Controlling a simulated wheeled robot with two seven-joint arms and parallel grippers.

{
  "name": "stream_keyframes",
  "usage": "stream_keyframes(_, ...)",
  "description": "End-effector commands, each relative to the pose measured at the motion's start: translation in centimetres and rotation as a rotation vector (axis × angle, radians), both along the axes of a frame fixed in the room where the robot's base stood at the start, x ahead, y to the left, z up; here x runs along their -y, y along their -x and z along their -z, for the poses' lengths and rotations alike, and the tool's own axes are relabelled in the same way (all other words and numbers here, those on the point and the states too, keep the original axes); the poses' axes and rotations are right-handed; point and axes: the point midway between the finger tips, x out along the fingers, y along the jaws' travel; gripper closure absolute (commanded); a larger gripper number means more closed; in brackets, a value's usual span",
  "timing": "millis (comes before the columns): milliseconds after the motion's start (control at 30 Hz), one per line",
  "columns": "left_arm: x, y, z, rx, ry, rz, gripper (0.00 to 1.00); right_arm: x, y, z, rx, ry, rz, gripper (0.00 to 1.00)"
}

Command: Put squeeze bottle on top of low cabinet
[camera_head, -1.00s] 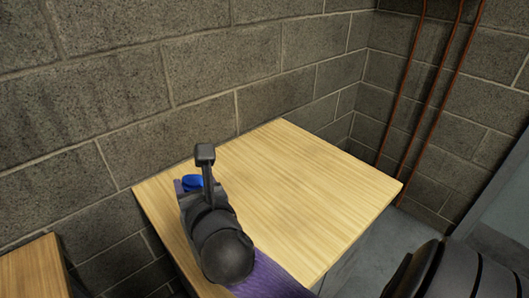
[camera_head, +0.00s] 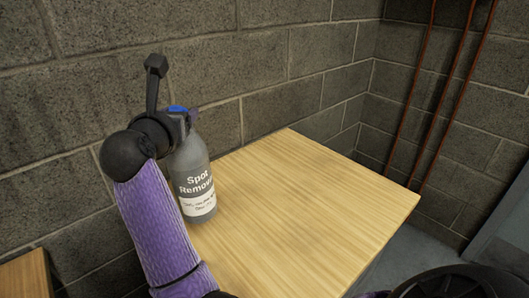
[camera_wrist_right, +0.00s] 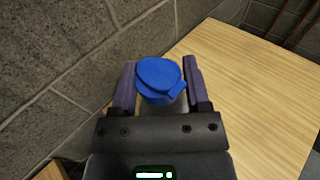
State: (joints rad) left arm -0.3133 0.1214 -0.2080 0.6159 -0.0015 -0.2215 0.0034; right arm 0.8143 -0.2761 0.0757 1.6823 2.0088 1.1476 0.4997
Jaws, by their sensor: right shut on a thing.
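The squeeze bottle (camera_head: 194,175) is grey with a "Spot Remover" label and a blue cap. It is upright at the left edge of the wooden top of the low cabinet (camera_head: 310,200); I cannot tell whether its base touches the wood. My right gripper (camera_head: 186,116) is shut on the bottle near its neck. In the right wrist view, the blue cap (camera_wrist_right: 160,80) sits between the two purple fingers of the gripper (camera_wrist_right: 159,66), and the bottle body is mostly hidden below it. My left gripper is not in view.
The cabinet top right of the bottle is bare. A grey block wall (camera_head: 90,100) stands close behind and left. Orange pipes (camera_head: 437,90) run down the corner at right. Another wooden surface (camera_head: 25,275) shows at the lower left.

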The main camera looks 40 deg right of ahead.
Motion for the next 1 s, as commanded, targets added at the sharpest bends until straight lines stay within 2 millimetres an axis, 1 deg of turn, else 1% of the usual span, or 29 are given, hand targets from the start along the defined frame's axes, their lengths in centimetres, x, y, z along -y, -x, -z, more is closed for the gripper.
stream_keyframes(67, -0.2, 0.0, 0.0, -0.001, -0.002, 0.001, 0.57, 0.0, -0.1, -0.2, 0.003, 0.002, 0.001, 1.0)
stream_keyframes(133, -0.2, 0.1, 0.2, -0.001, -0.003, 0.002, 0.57, 0.0, -0.1, 0.3, 0.001, 0.002, 0.002, 1.0)
stream_keyframes(167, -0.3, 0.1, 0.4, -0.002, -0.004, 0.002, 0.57, 0.0, -0.1, 0.8, -0.001, 0.002, 0.002, 1.0)
stream_keyframes(300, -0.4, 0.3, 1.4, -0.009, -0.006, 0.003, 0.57, 0.0, -0.1, 3.8, -0.002, 0.004, 0.001, 1.0)
stream_keyframes(400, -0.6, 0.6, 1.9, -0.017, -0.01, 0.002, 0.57, 0.0, -0.1, 5.6, -0.001, 0.004, 0.001, 1.0)
stream_keyframes(567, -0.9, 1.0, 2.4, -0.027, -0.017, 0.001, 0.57, 0.0, 0.0, 7.3, -0.001, 0.004, 0.001, 1.0)
stream_keyframes(700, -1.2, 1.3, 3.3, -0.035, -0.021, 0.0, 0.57, 0.0, 0.0, 9.8, -0.002, 0.003, 0.001, 1.0)
stream_keyframes(767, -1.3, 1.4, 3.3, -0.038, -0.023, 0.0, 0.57, 0.0, 0.0, 10.1, 0.0, 0.002, 0.001, 1.0)
stream_keyframes(1000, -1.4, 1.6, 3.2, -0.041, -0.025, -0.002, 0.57, 0.0, 0.0, 10.0, 0.003, 0.0, 0.0, 1.0)
